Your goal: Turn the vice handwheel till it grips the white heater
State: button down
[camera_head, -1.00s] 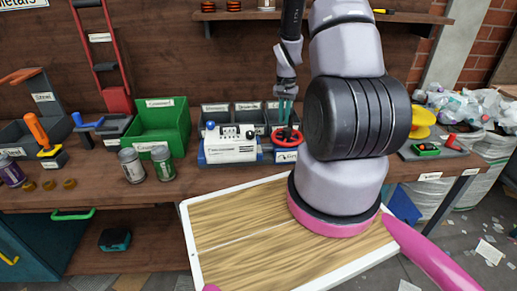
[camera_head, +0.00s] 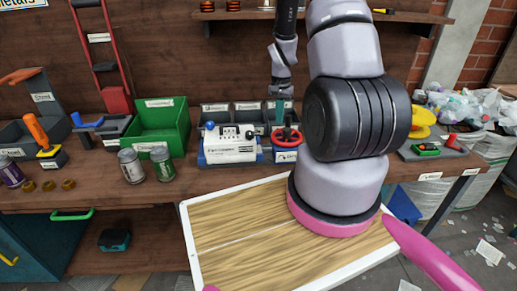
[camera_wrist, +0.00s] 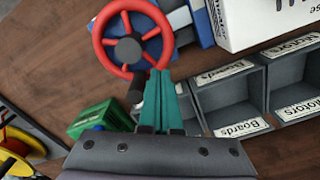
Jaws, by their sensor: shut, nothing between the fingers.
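The white heater (camera_head: 230,144) sits on the bench, with a blue knob on its top left; its lower part also shows in the wrist view (camera_wrist: 255,22). The vice's red handwheel (camera_head: 287,136) is just right of the heater, on the blue vice body (camera_head: 284,155). In the wrist view the handwheel (camera_wrist: 103,48) has a dark hub and a dark knob at its rim. My gripper (camera_wrist: 160,74) has green fingers that are shut and empty, their tips at or close to the wheel's lower rim. I cannot tell whether they touch it. The vice jaws are not clearly seen.
Grey labelled bins (camera_head: 248,112) stand behind the vice. A green bin (camera_head: 162,122) and two cans (camera_head: 131,166) are to the left. A yellow spool (camera_head: 423,120) is to the right. The bench front before the heater is clear.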

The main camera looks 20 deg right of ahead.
notch_tip(320, 180, up, 9)
dwell(0.8)
jog(key=shift+s, duration=0.1)
jog(key=s+a+r+n+t, duration=0.1)
jog(key=s+a+r+t, duration=0.2)
jog(key=r, duration=0.6)
jog(key=s+a+r+n, duration=0.15)
jog(key=a+r, duration=0.25)
jog(key=r, duration=0.5)
jog(key=s+a+r+n+t+y, duration=0.1)
jog(key=s+a+r+t, duration=0.1)
jog(key=s+a+r, duration=0.2)
jog(key=s+a+r+n+t+y, duration=0.1)
jog(key=s+a+r, duration=0.3)
jog(key=s+r, duration=0.4)
jog(key=s+t, duration=0.1)
jog(key=s, duration=0.2)
jog(key=shift+s, duration=0.3)
jog(key=shift+w+d+n, duration=0.1)
jog(key=shift+w+n, duration=0.05)
jog(key=shift+n, duration=0.1)
